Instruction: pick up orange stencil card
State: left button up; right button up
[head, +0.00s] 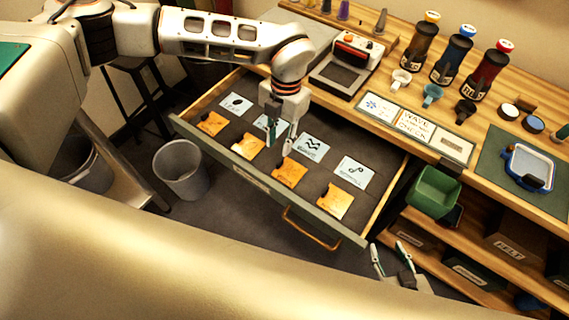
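Several orange stencil cards lie flat in a row along the front of an open drawer (372,213): a far-left one (212,124), a second (248,147), a third (290,172) and a far-right one (334,202). My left gripper (279,149) points down over the drawer, its two fingers apart and empty. It is between the second and third orange cards in the picture, just behind the third; its exact height above them is hard to tell. My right gripper (388,245) is at the lower right, outside the drawer's front corner, fingers apart and empty.
Pale blue label cards (311,147) lie behind the orange cards. The drawer has raised wooden sides and a handle (311,229). A green bin (433,191) hangs at the right. Bottles (451,57) and a press (345,65) stand on the tabletop. A waste bin (181,171) stands at left.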

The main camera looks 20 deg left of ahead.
aim_at(280, 161)
pick_arm(q)
jog(key=shift+s+f, duration=0.25)
jog(key=shift+f, duration=0.75)
jog(key=shift+d+f, duration=0.15)
jog(key=shift+f, duration=2.5)
grip_shut()
